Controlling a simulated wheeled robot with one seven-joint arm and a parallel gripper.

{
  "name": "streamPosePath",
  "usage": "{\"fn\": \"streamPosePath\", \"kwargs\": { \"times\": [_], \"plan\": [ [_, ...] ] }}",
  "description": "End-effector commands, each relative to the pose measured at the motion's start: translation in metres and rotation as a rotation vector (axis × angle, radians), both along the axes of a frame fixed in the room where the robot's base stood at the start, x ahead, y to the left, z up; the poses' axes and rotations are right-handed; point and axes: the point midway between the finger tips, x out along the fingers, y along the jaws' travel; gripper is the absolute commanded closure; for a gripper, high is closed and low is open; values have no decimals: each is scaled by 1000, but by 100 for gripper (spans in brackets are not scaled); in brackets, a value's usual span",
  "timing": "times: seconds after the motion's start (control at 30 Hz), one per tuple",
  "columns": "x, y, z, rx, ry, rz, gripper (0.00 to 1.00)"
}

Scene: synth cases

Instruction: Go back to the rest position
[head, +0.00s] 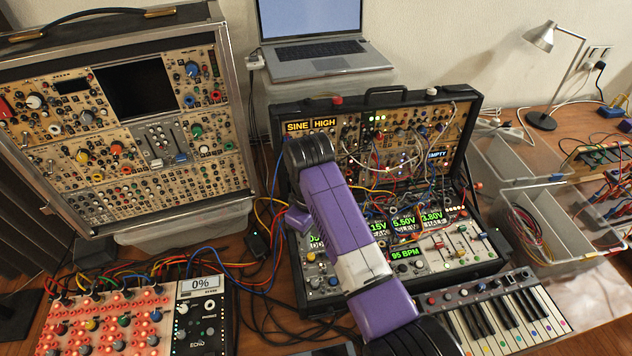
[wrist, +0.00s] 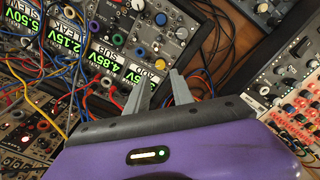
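My gripper (wrist: 160,82) shows in the wrist view with its two grey fingers apart and nothing between them. It is over the modular synth case (wrist: 150,35), near the case's edge and the dark gap beside it. In the head view my purple arm reaches up across the open synth case (head: 470,105) and hides part of its panels. The gripper's fingers cannot be made out in that view. Patch cables (head: 385,165) run over the case's upper panel, and green displays, one reading 95 BPM, are lit below.
A tall synth case (head: 130,130) stands at left, with a red-lit unit (head: 110,325) in front. A laptop (head: 320,55) is behind. A small keyboard (head: 500,315) is at front right. Clear bins (head: 560,225), a lamp (head: 545,80) and loose cables are at right. Little table is free.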

Motion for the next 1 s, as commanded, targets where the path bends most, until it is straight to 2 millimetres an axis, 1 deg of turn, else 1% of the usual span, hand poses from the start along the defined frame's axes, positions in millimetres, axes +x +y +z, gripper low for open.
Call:
{"fn": "streamPosePath", "kwargs": {
  "times": [0.17,0.27,0.33,0.37,0.4,0.43,0.5,0.63,0.73,0.83,0.97,1.0],
  "plan": [
    [1,0,0,1,-2,-9,72],
    [12,6,0,26,-49,-34,72],
    [28,15,6,64,-118,-58,72],
    [38,20,12,86,-159,-70,72],
    [51,27,22,121,-221,-84,72],
    [61,32,30,149,-265,-96,72],
    [76,42,39,215,-363,-126,72],
    [90,48,43,339,-521,-189,72],
    [90,43,41,432,-628,-245,72],
    [82,32,35,520,-722,-300,72],
    [60,9,29,622,-834,-377,72],
    [52,1,27,650,-865,-397,72]
  ]
}}
